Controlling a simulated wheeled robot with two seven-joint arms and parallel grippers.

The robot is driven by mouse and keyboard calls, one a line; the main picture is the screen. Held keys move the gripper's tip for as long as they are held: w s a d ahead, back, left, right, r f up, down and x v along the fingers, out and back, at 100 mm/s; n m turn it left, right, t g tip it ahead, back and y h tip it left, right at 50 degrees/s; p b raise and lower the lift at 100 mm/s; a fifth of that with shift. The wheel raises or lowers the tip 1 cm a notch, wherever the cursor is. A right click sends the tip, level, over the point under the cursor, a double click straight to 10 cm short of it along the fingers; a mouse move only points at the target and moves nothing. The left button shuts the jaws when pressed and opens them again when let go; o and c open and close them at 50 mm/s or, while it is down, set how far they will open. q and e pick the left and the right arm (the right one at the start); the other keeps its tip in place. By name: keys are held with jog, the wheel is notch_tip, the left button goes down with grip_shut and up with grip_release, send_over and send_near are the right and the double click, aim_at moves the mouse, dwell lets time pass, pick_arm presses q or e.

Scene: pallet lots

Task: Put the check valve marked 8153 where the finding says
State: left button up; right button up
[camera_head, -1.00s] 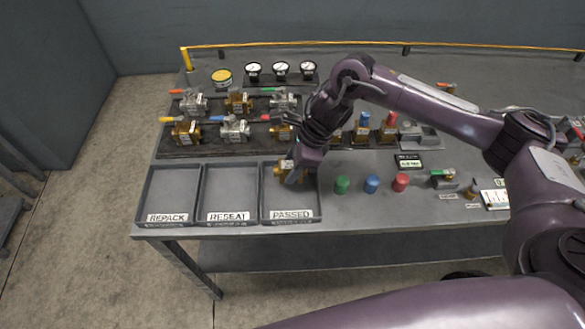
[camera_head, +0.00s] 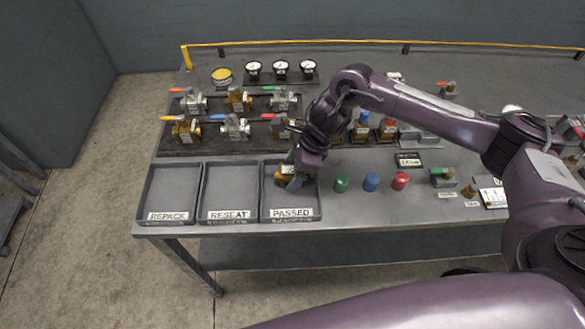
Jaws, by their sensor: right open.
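A brass valve (camera_head: 281,177) is in the upper part of the tray labelled PASSED (camera_head: 291,217). My right gripper (camera_head: 292,182) is open at this valve, inside the tray's outline. The gripper hides part of the valve, and no number on it can be read. I cannot tell whether the fingers touch it. The trays labelled RESEAT (camera_head: 228,218) and REPACK (camera_head: 166,219) are empty. My left gripper is not in view.
Behind the trays, a dark rack (camera_head: 185,147) holds several valves with coloured handles. Green (camera_head: 341,183), blue (camera_head: 371,182) and red (camera_head: 400,181) caps stand right of the PASSED tray. Small displays and fittings stand farther right. Gauges (camera_head: 281,70) stand at the back.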

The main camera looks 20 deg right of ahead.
jog(key=b+v, duration=0.1)
jog(key=v, duration=1)
jog(key=shift+d+r, duration=0.2)
jog(key=shift+r, duration=0.1)
jog(key=shift+s, duration=0.1)
